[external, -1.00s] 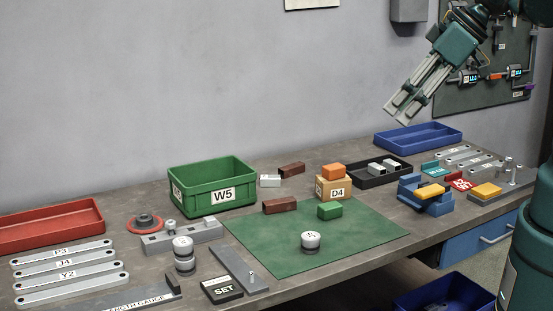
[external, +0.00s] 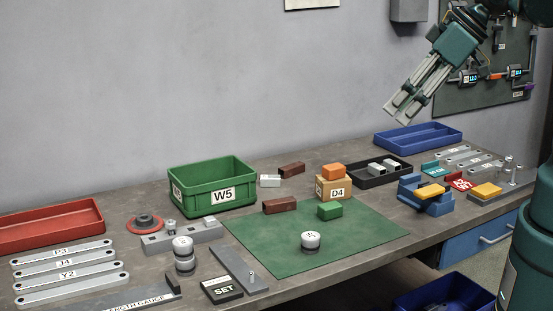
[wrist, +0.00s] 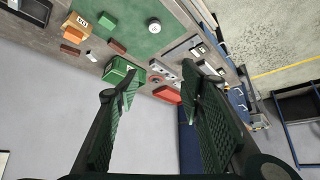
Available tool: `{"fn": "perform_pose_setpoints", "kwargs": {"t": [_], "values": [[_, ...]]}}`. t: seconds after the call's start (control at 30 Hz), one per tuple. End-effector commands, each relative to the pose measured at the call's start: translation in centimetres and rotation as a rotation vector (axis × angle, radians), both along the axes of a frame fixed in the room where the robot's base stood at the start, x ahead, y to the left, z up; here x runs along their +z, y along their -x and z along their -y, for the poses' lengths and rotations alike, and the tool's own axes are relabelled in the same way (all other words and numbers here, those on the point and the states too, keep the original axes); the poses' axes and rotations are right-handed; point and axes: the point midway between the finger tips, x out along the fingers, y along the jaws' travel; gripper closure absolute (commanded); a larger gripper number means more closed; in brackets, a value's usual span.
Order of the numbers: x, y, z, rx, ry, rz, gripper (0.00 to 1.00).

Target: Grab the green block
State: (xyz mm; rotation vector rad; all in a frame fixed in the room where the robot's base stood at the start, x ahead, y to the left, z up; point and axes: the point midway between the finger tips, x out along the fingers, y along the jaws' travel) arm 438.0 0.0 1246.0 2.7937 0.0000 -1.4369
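The green block (external: 329,211) lies on the green mat (external: 285,257), near the mat's back edge and just in front of the D4 box (external: 325,189). In the wrist view the green block (wrist: 107,21) is small, near the top. My gripper (external: 403,110) is high above the back right of the table, far from the block and angled down to the left. In the wrist view its two fingers (wrist: 163,82) stand wide apart, with nothing held between them.
An orange block (external: 333,171) sits on the D4 box. A brown block (external: 280,206) lies left of the green block, and a white-topped round weight (external: 311,242) stands in front. The green W5 bin (external: 190,201) is further left. Blue stepped blocks (external: 433,207) stand right.

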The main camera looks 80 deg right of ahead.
Motion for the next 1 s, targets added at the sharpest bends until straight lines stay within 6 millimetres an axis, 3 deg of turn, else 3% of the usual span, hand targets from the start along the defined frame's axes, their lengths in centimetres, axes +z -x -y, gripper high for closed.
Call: {"fn": "perform_pose_setpoints", "kwargs": {"t": [0.63,1.0], "values": [[-0.1,-0.3,0.2,0.006,0.008,-0.008,0.59],[-1.4,-2.7,1.8,0.064,0.068,-0.073,0.59]]}}
